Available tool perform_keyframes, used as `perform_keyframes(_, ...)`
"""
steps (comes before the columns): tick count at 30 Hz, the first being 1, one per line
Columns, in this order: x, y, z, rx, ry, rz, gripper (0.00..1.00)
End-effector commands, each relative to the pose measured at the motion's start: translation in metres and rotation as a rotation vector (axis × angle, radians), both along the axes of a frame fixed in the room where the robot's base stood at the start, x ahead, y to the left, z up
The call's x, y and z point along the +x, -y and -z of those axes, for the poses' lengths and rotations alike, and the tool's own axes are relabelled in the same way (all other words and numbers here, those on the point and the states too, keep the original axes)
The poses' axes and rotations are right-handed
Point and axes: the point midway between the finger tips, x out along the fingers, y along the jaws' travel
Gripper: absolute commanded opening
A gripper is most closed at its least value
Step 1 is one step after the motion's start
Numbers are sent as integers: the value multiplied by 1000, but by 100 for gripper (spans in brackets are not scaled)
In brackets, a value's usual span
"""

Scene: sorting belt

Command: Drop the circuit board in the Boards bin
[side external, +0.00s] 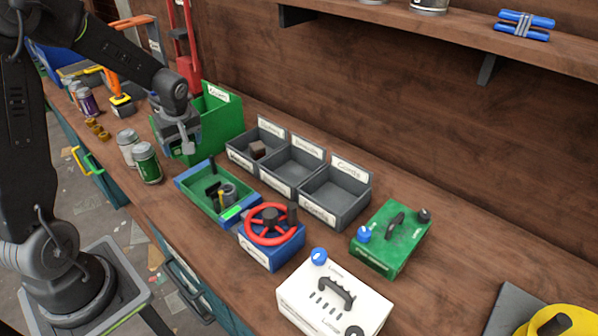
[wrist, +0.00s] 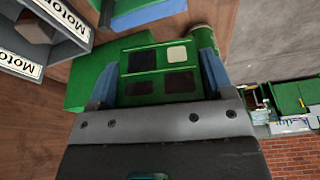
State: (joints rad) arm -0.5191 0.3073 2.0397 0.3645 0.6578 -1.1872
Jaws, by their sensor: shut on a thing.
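A green circuit board (wrist: 160,58) with dark and pale rectangles on its face fills the space between my two blue-tipped fingers in the wrist view. My gripper (wrist: 158,78) is shut on it. In the side view my gripper (side external: 190,145) hangs at the green bin (side external: 222,122) at the left; the board is hard to make out there against the green. A row of grey bins (side external: 318,207) with white labels stands to the right. The left grey bin holds a brown block and reads "Motor..." in the wrist view (wrist: 20,66).
A green tray with blue ends (side external: 190,186) holding small parts lies in front of the grey bins. A blue box with a red wheel (side external: 270,228), a green box (side external: 390,240) and a white box (side external: 330,300) stand to the right. Cans (side external: 147,162) stand near the front edge.

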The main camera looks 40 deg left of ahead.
Motion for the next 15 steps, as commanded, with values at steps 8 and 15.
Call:
perform_keyframes(8,123,55,-3,2,-3,291,51)
perform_keyframes(15,197,126,-2,-2,-3,512,51)
